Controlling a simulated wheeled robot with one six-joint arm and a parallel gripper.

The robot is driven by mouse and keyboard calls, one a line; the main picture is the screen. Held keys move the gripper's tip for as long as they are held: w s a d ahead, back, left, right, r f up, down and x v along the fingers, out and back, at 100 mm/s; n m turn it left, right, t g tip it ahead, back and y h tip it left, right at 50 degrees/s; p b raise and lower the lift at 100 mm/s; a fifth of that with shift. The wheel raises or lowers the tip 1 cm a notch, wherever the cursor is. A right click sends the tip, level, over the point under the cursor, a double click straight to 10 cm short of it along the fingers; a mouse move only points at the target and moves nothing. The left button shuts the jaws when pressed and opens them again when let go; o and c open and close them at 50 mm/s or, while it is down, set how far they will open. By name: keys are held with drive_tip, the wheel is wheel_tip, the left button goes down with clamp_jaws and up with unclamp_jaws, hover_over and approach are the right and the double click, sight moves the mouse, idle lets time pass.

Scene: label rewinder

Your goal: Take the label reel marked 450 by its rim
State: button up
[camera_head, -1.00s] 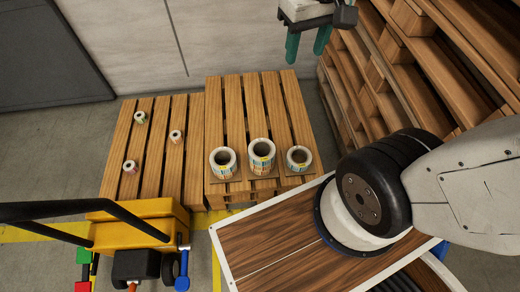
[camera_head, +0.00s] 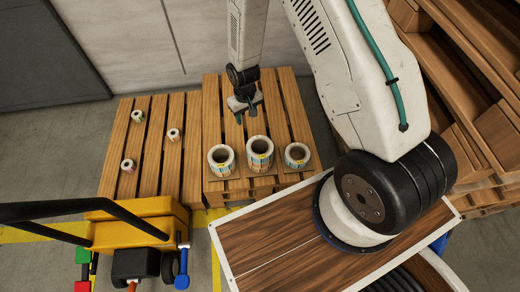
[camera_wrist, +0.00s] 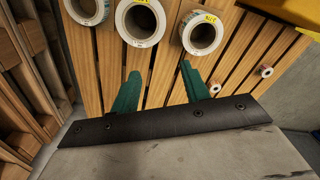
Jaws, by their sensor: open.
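Three large white label reels stand in a row on the wooden pallet: left (camera_head: 221,170), middle (camera_head: 260,163) and right (camera_head: 297,164). They also show along the top of the wrist view, in mirrored order, partly cut off. Yellow tags sit on the rims of the middle reel (camera_wrist: 155,36) and left reel (camera_wrist: 191,45), but their numbers are too small to read, so I cannot tell which is 450. My gripper (camera_head: 246,113) points down behind the row, near the left and middle reels. Its green fingers (camera_wrist: 160,72) are apart, empty and not touching any reel.
Several small reels (camera_head: 173,135) stand on the lower pallet (camera_head: 150,180) at left. A yellow cart (camera_head: 140,222) with black handles is in front. Stacked pallets (camera_head: 480,110) rise at right. The pallet behind the reels is bare.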

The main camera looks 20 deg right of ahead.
hover_over(251, 152)
drive_tip(key=f, duration=1.3)
drive_tip(key=shift+s+a+f, duration=0.1)
drive_tip(key=shift+s+f, duration=0.1)
drive_tip(key=shift+f, duration=0.15)
drive_tip(key=f, duration=0.8)
drive_tip(key=shift+w, duration=0.2)
drive_tip(key=shift+r, duration=0.1)
drive_tip(key=shift+c, duration=0.4)
clamp_jaws()
